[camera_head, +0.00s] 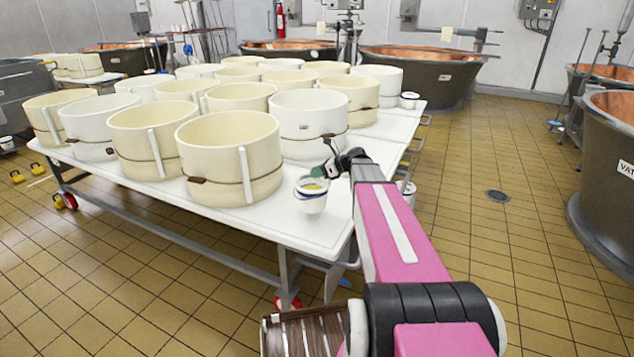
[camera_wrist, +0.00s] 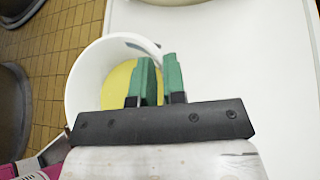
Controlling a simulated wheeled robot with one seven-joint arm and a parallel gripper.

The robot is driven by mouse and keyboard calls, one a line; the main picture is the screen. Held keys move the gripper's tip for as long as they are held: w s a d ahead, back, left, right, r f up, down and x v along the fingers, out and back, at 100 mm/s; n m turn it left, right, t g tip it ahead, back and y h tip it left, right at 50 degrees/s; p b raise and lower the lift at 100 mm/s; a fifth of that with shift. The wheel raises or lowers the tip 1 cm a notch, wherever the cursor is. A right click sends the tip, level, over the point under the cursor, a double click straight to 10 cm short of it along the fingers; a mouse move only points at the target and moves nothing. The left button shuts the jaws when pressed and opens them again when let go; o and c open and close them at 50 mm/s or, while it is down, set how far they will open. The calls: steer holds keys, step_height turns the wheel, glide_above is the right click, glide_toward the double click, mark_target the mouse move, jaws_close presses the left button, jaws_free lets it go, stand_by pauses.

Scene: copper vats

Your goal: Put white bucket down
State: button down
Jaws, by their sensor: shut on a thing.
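The white bucket (camera_head: 311,203) is small, with yellow contents, and appears upright at the front right corner of the white table (camera_head: 325,230). My gripper (camera_head: 322,171) reaches its rim from the right. In the wrist view the bucket (camera_wrist: 84,77) is seen from above, and the green fingers of my gripper (camera_wrist: 161,78) are shut on its right-hand rim. The white tabletop (camera_wrist: 235,60) lies to the right. I cannot tell whether the bucket's base touches the table; its underside is hidden.
Several large cream and white round moulds (camera_head: 230,158) crowd the table, one close behind the bucket. Another small white tub (camera_head: 409,100) stands at the table's right edge. Copper vats (camera_head: 425,72) stand at the back and right. The tiled floor (camera_head: 480,230) right of the table is mostly clear.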

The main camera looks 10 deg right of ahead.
mark_target(318, 180)
steer(key=shift+f, duration=2.05)
steer(key=c, duration=1.2)
jaws_free()
steer(key=v, duration=1.2)
